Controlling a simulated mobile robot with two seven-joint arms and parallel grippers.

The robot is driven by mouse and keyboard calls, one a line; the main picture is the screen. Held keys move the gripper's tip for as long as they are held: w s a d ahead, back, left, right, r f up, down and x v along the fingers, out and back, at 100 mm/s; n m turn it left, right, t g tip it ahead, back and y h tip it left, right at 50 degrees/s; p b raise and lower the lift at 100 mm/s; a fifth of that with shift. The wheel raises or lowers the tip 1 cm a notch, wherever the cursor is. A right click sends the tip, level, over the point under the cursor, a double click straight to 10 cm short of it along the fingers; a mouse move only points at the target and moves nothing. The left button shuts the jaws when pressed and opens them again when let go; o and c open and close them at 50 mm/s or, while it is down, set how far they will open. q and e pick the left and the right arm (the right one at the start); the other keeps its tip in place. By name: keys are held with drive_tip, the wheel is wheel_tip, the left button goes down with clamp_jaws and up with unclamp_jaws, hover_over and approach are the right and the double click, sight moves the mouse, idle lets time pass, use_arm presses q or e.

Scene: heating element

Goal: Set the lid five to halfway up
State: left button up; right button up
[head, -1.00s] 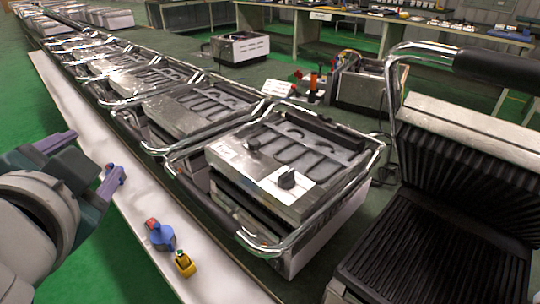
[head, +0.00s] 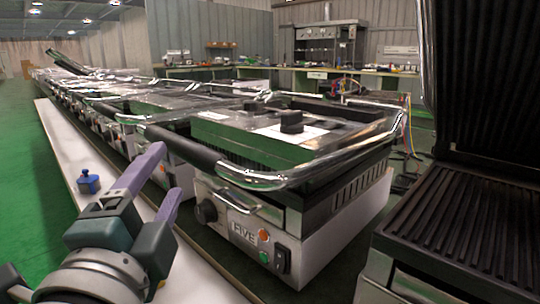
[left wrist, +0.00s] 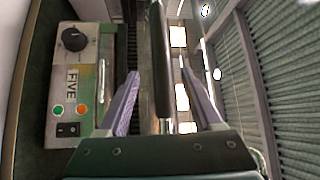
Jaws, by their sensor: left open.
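The lid's black handle bar (head: 185,147) runs along the front on chrome arms. My left gripper (head: 168,170) is open in front of the bar's left part. In the left wrist view the black bar (left wrist: 160,60) shows between the two open purple fingers (left wrist: 160,72), and the FIVE panel (left wrist: 75,85) is at the left. Whether the fingers touch the bar cannot be told. My right gripper is not in view.
A ribbed grill (head: 465,220) with its lid raised stands close at the right. A small blue object (head: 88,182) lies on the white ledge in front. Workbenches stand behind.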

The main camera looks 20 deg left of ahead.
sight(177, 154)
use_arm(q)
drive_tip(key=p+x, duration=0.1)
drive_tip(key=x, duration=0.7)
drive_tip(key=shift+w+a+r, duration=0.1)
drive_tip(key=shift+w+a, duration=0.05)
drive_tip(key=shift+w, duration=0.05)
clamp_jaws()
idle(1.1)
